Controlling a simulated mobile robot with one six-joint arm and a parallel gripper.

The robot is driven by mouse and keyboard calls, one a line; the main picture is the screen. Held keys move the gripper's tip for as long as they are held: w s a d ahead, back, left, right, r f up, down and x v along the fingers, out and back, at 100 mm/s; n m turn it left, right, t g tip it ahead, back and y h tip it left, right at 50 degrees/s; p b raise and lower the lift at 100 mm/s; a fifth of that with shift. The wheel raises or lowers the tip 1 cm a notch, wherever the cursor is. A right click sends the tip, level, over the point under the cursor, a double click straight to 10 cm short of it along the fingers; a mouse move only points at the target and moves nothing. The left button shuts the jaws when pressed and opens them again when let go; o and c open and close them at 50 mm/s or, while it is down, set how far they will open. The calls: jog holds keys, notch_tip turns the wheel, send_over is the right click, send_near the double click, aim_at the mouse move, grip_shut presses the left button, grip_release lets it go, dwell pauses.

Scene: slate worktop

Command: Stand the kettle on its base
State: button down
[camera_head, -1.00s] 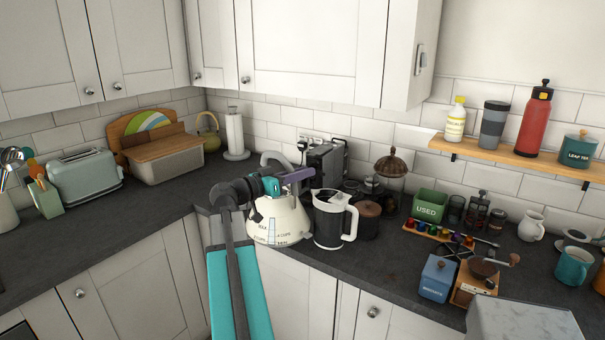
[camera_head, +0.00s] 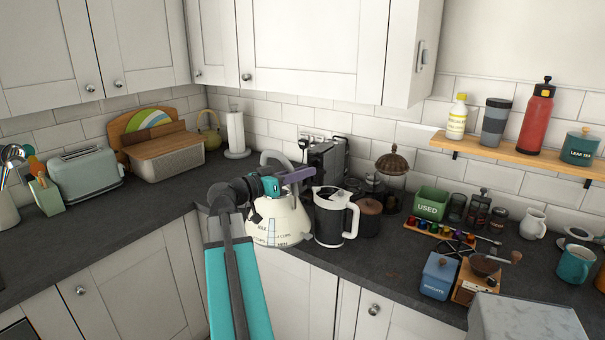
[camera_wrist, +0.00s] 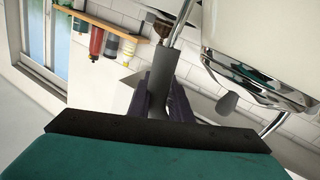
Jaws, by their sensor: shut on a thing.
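The kettle (camera_head: 281,222) is cream with level marks on its side, and stands roughly upright at the worktop's front edge near the corner. My gripper (camera_head: 300,175) is at its upper right side, shut on its grey handle. In the wrist view my gripper (camera_wrist: 167,103) has its dark fingers on either side of the grey handle (camera_wrist: 162,72). The kettle's cream body and chrome rim (camera_wrist: 258,82) fill the upper right there. I cannot tell whether the kettle touches anything below. The kettle's base is not clearly visible in either view.
A black-and-white jug (camera_head: 333,217) stands close to the kettle's right, with a brown-lidded jar (camera_head: 367,219) beyond. A dark coffee machine (camera_head: 327,160) is behind. A toaster (camera_head: 86,178) and bread bin (camera_head: 168,160) stand left. The worktop between bread bin and kettle is mostly clear.

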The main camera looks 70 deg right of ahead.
jog(key=shift+w+r, duration=0.1)
